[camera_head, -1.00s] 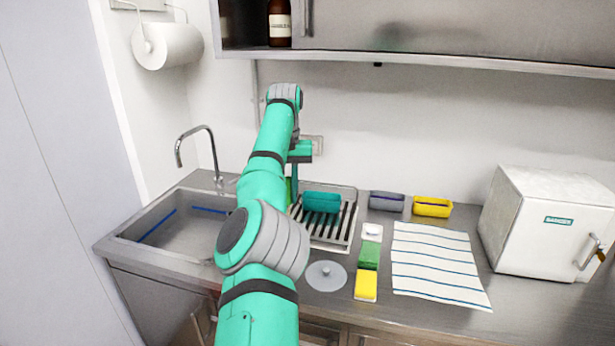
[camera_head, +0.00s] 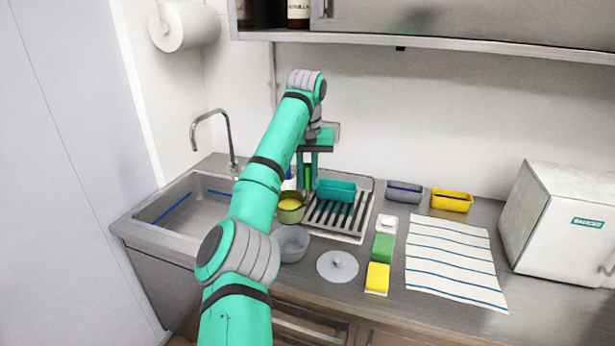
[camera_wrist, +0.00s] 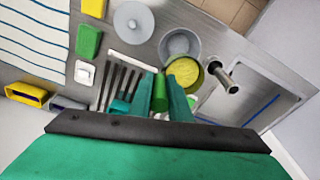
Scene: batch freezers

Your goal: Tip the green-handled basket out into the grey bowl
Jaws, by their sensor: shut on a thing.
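My gripper (camera_head: 308,184) is shut on the green handle (camera_wrist: 160,101) of a round olive-green basket (camera_wrist: 203,91). The basket also shows in the head view (camera_head: 291,216), beside the left edge of the drying rack. It looks upright, with yellow contents inside. The grey bowl (camera_head: 290,245) stands on the counter in front of the basket, partly hidden by my arm. In the wrist view the grey bowl (camera_wrist: 181,32) is just beyond the basket, whose rim overlaps the bowl's near edge in the picture. I cannot tell how high the basket is.
The drying rack (camera_head: 345,219) holds a teal tub (camera_head: 337,190). The sink (camera_head: 185,222) and tap (camera_head: 228,135) are to the left. A grey lid (camera_head: 337,266), a green sponge (camera_head: 383,248) and a yellow sponge (camera_head: 377,278) lie right of the bowl. A striped towel (camera_head: 455,262) lies farther right.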

